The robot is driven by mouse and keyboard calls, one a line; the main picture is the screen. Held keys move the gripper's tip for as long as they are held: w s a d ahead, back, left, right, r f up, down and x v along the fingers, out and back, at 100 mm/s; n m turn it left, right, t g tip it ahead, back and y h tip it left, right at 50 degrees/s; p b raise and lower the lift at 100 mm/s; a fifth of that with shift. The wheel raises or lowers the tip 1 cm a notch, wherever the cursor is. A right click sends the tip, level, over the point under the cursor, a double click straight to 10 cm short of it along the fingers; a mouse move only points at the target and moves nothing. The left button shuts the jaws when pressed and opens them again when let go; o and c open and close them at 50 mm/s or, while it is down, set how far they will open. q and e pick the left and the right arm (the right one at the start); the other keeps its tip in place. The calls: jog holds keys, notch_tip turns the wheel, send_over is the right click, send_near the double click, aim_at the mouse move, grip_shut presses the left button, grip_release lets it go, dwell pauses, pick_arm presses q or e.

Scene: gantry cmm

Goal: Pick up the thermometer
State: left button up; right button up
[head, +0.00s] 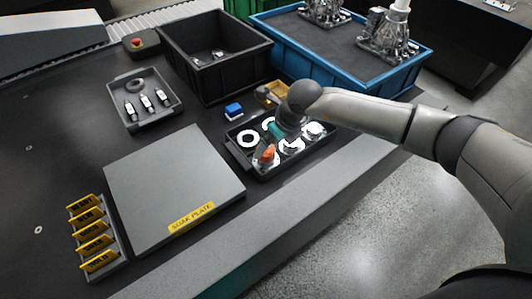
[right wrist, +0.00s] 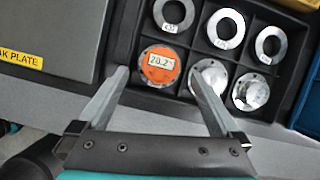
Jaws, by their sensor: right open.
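The thermometer (right wrist: 160,65) is an orange disc with a small display in the right wrist view. It sits in the near-left compartment of a black divided tray (right wrist: 180,110). In the head view the thermometer (head: 267,154) shows as an orange spot in the tray (head: 259,178). My right gripper (right wrist: 157,74) is open and empty, its two fingers pointing at the thermometer, one toward each side. Whether they touch it I cannot tell. In the head view my right gripper (head: 276,136) is over the tray and partly hides it. My left gripper is not in view.
Metal rings (right wrist: 174,14) and shiny round pieces (right wrist: 250,90) fill the tray's other compartments. A soak plate (head: 170,185) lies left of the tray. Behind stand a blue block (head: 233,110), a black bin (head: 188,87) and a blue crate (head: 290,65).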

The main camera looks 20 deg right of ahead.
aim_at(268, 150)
jog(key=x, duration=0.2)
jog(key=shift+w+a+f+b, duration=0.1)
jog(key=shift+w+f+b, duration=0.15)
jog(key=shift+b, duration=0.1)
jog(key=shift+w+f, duration=0.1)
jog(key=shift+f, duration=0.15)
jog(key=shift+w+a+f, duration=0.1)
jog(key=c, duration=1)
grip_shut()
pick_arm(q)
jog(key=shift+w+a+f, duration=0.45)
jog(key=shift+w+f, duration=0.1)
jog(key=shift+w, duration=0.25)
